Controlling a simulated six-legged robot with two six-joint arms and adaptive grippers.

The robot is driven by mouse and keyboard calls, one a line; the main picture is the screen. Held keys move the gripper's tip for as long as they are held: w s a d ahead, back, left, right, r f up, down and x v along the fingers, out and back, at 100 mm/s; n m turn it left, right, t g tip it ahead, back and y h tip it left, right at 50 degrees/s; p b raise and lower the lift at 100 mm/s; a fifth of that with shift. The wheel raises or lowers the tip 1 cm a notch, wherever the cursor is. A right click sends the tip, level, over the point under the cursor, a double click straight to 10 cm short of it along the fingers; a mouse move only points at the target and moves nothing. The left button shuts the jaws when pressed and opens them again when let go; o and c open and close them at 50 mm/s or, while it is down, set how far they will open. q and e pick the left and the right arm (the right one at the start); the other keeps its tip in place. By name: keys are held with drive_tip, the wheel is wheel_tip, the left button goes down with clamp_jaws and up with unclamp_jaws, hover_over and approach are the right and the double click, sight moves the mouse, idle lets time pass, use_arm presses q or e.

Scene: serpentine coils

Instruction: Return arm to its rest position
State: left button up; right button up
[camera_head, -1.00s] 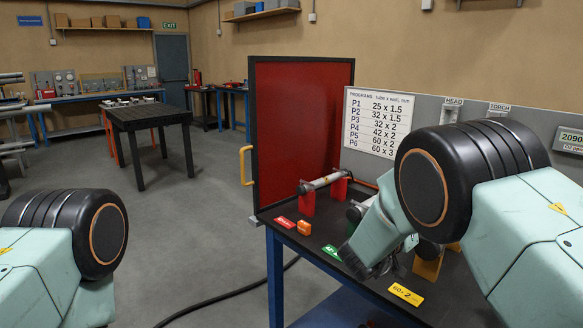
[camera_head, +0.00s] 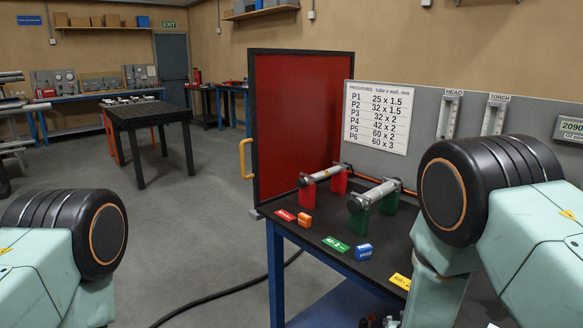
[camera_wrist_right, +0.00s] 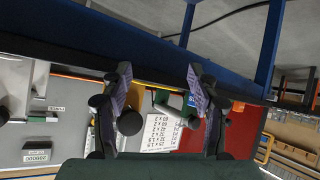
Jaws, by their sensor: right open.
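My right arm (camera_head: 436,285) bends down at the right of the head view, in front of the bench; its gripper is not clearly seen there. In the right wrist view my right gripper (camera_wrist_right: 160,88) has its two fingers spread wide apart, with nothing between them. That view is upside down and shows the blue bench frame (camera_wrist_right: 80,48) close by, with the white program sheet (camera_wrist_right: 161,131) beyond. My left arm (camera_head: 68,235) shows only as a rounded joint at the left; its gripper is out of view.
Open floor (camera_head: 200,240) lies left.

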drive_tip(key=s+a+f+g+y+b, duration=0.1)
drive_tip(key=s+f, duration=0.5)
drive_tip(key=s, duration=0.6)
drive_tip(key=s+a+f+n+g+y+b, duration=0.1)
drive_tip(key=s+f+g+b, duration=0.3)
drive_tip(key=s, duration=0.9)
drive_tip(key=s+a+f+g+y+b, duration=0.1)
drive_tip(key=s+f+g, duration=0.4)
drive_tip(key=s, duration=0.8)
wheel_tip(320, 180, down, 4)
drive_tip(key=shift+s+r+y+b, duration=0.15)
drive_tip(key=shift+y+b, duration=0.65)
drive_tip(key=shift+b, duration=0.1)
